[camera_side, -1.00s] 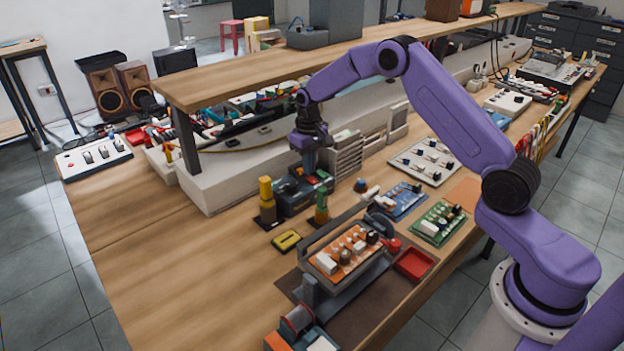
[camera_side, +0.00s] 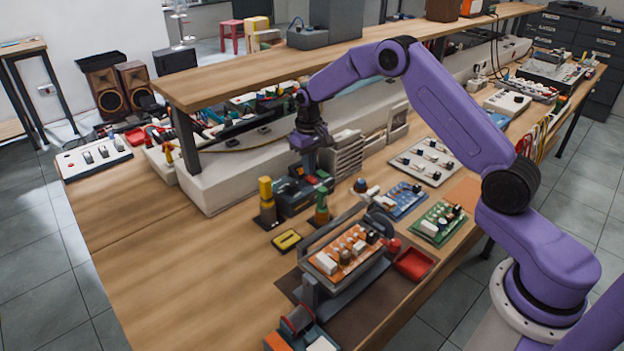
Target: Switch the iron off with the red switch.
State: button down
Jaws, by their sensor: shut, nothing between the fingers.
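The iron's station appears to be the dark box (camera_side: 296,194) on the bench, left of the centre of the view. My gripper (camera_side: 309,168) points down over the back of this box, with its fingers together and nothing between them. The fingertips are small and dark here, so I cannot tell whether they touch the box. The red switch is too small or hidden to make out clearly. A yellow-topped upright holder (camera_side: 266,198) stands left of the box and a green-topped one (camera_side: 321,207) stands in front, to its right.
A wooden shelf (camera_side: 330,65) runs behind my gripper. A clamped orange circuit board (camera_side: 345,252) stands in front, with a red tray (camera_side: 414,264) beside it. Blue (camera_side: 402,200) and green (camera_side: 438,222) boards lie to the right. The bench at front left is clear.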

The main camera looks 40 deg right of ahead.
aim_at(309, 177)
jog(key=shift+f, duration=0.95)
dwell(0.8)
jog(key=shift+r, duration=3.55)
jog(key=shift+a, duration=0.1)
jog(key=s+a+r+n, duration=0.2)
jog(key=s+a+r, duration=0.15)
jog(key=s, duration=0.35)
jog(key=s+a+r+n, duration=0.2)
jog(key=s+a+r, duration=0.1)
jog(key=s+a, duration=0.3)
jog(key=s+a+r+n, duration=0.2)
jog(key=s+a+r, duration=0.1)
jog(key=s, duration=0.5)
jog(key=s+d+n, duration=0.2)
jog(key=s+n, duration=0.1)
jog(key=s, duration=0.8)
jog(key=s+d+n, duration=0.3)
jog(key=s, duration=0.9)
jog(key=shift+f+n, duration=0.3)
